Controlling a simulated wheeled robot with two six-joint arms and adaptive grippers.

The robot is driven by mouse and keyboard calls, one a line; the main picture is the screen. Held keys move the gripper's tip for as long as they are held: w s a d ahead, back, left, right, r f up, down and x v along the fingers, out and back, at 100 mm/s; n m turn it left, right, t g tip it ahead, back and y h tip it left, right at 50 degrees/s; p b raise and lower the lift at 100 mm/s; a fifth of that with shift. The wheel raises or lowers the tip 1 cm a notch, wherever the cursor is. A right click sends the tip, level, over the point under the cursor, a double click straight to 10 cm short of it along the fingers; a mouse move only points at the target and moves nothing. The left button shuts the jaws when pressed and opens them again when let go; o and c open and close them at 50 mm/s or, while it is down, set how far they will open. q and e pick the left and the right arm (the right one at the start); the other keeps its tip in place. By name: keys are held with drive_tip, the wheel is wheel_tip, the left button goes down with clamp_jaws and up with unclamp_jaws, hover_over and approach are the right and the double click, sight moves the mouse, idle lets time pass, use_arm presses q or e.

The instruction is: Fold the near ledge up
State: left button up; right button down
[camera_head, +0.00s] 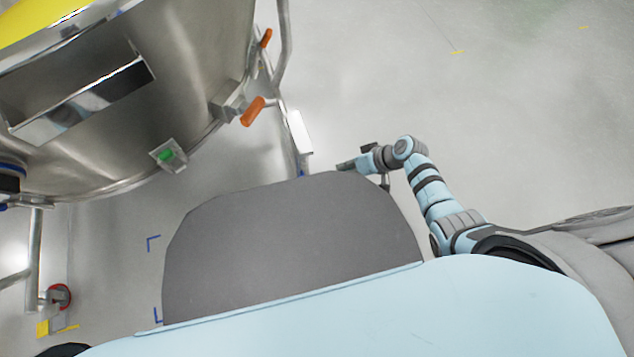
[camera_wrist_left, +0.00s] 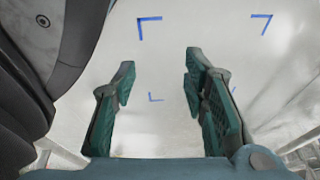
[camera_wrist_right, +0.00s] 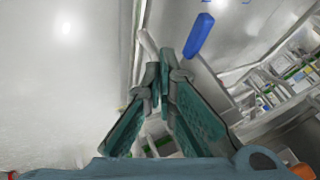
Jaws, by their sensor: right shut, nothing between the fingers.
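A narrow pale panel (camera_head: 300,132) with a small blue piece (camera_head: 301,173) at its lower end stands beside the vessel's frame in the head view; it may be the near ledge, but its fold is unclear. In the right wrist view a blue bar (camera_wrist_right: 198,36) lies just beyond and right of my fingertips, by a grey panel (camera_wrist_right: 207,82). My right gripper (camera_head: 345,165) is right of the pale panel in the head view; it also shows in the right wrist view (camera_wrist_right: 160,72), shut and empty. My left gripper (camera_wrist_left: 160,80) is open and empty over the floor, outside the head view.
A large steel vessel (camera_head: 185,60) fills the upper left, with orange handles (camera_head: 252,111) and a green button (camera_head: 167,155) on its side. A frame leg with a red-rimmed caster (camera_head: 60,295) stands lower left. Blue marks (camera_wrist_left: 150,20) lie on the floor. Floor at the upper right is clear.

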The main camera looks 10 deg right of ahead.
use_arm(q)
drive_tip(key=w+d+r+b, duration=0.1)
drive_tip(key=w+r+b, duration=0.3)
drive_tip(key=w+r, duration=0.1)
drive_tip(key=shift+d+r+m, duration=0.3)
drive_tip(key=shift+d+r, duration=0.05)
drive_tip(key=shift+r, duration=0.35)
use_arm(e)
drive_tip(key=w+a+f, duration=0.2)
drive_tip(key=a+f, duration=0.3)
drive_tip(key=a, duration=0.2)
drive_tip(key=shift+a+f, duration=0.3)
drive_tip(key=shift+f, duration=0.1)
use_arm(q)
drive_tip(key=shift+a, duration=0.1)
